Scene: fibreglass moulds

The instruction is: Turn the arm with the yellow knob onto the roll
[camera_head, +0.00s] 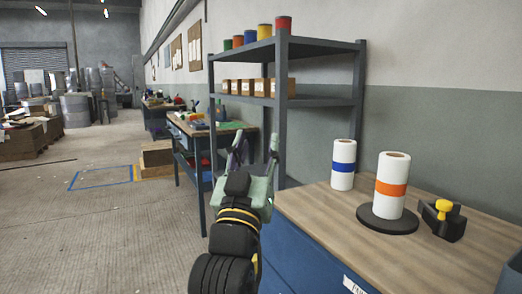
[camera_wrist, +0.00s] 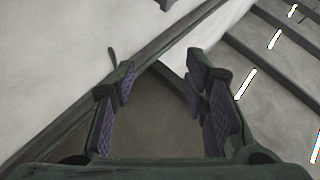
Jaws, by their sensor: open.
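The yellow knob (camera_head: 444,207) sits on a short black arm (camera_head: 442,220) at the right of the wooden bench top. A white roll with an orange band (camera_head: 391,188) stands upright on a round black base (camera_head: 388,219), just left of the black arm. The knob and arm appear beside the roll, not on it. My gripper (camera_head: 256,148) is raised left of the bench, pointing up, open and empty. In the wrist view its purple-padded fingers (camera_wrist: 165,95) are apart with nothing between them.
A second white roll with a blue band (camera_head: 343,167) stands behind and left of the orange-banded one. A dark shelf (camera_head: 285,97) with cans and boxes stands behind my gripper. The bench's front left top (camera_head: 320,215) is clear.

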